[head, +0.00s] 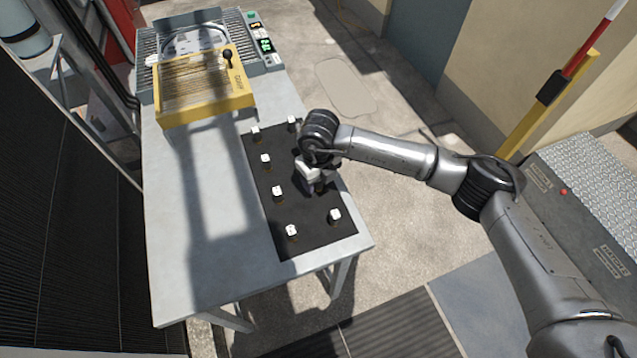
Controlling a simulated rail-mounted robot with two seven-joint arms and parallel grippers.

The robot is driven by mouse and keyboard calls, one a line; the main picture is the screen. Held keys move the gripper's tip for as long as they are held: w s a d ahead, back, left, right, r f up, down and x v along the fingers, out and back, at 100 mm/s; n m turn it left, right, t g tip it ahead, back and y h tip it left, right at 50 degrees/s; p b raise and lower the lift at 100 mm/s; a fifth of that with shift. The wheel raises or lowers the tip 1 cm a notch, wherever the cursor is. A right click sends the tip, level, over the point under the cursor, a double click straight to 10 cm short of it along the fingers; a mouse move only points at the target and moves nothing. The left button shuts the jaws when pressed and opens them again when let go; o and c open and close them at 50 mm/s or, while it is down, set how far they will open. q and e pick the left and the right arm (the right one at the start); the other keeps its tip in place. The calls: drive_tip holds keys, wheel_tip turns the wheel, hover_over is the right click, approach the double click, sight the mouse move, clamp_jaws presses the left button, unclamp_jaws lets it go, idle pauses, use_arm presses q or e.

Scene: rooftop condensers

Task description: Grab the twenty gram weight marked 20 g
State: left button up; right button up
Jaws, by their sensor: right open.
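Several small weights with white tops stand on a black mat (310,240) on the grey table. They include one at the near edge (291,232), one at the near right (335,214), one in the left row (278,192), and others farther back (265,160). Their markings are too small to read, so I cannot tell which is the 20 g weight. My right gripper (320,188) is open, pointing down over the right side of the mat. Its wrist and arm hide part of the mat, and I cannot tell if a weight is between its fingers. My left gripper is out of view.
A balance-like device with a yellow-framed cover (205,90) and green displays stands at the table's far end. The table's left side (190,220) is bare. A grey cabinet (590,200) and a yellow post (545,105) stand at right.

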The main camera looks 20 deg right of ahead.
drive_tip(key=shift+c, duration=0.5)
drive_tip(key=c, duration=0.9)
